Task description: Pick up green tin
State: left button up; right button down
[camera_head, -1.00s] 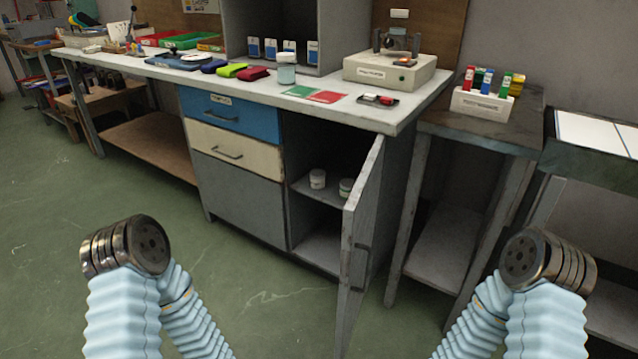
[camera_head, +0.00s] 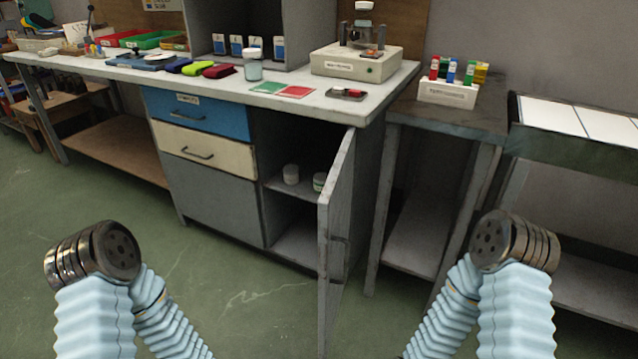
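A glass jar with a pale green lower part (camera_head: 253,70) stands on the counter above. My two arms show at the bottom left and bottom right, well in front of the cabinet and apart from it. Neither gripper's fingers are visible.
The cabinet door (camera_head: 337,235) hangs open toward me, on the right of the opening. The counter (camera_head: 318,108) holds folded cloths, green and red cards, a small tray and a white machine (camera_head: 356,64). A side table (camera_head: 490,122) stands right. The green floor before the drawers is clear.

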aim_at(320, 178)
jog(key=i+j+z, duration=0.15)
jog(key=j+z, duration=0.15)
jog(key=i+j+z, duration=0.15)
jog(key=j+z, duration=0.15)
jog(key=i+j+z, duration=0.1)
jog(key=j+z, duration=0.15)
jog(key=j, duration=0.2)
